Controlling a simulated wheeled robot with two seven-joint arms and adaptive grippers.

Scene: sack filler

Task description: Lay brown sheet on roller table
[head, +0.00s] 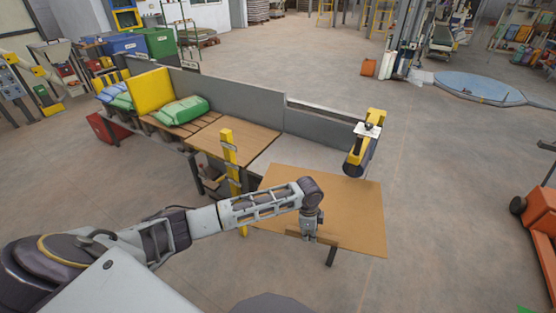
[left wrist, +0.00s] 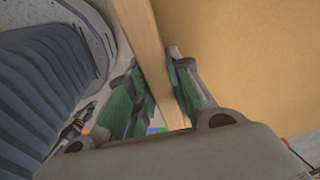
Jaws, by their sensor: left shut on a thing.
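The large flat brown sheet (head: 350,210) is in front of the near end of the long table. Its far edge overlaps the bare grey tabletop (head: 300,152) in the head view; I cannot tell whether it touches it. My left gripper (head: 312,238) is shut on the sheet at a thin wooden strip along its near side. In the left wrist view the fingers (left wrist: 160,95) clamp both sides of this strip (left wrist: 142,45), with the brown face (left wrist: 250,60) to the right. No rollers are clearly visible. My right gripper is not in view.
A yellow post (head: 230,155) stands left of the sheet. A yellow and black device (head: 364,145) stands at its far right corner. A grey side wall (head: 235,100) runs along the table's back. A green sack (head: 182,110) lies farther along. Open floor is at right.

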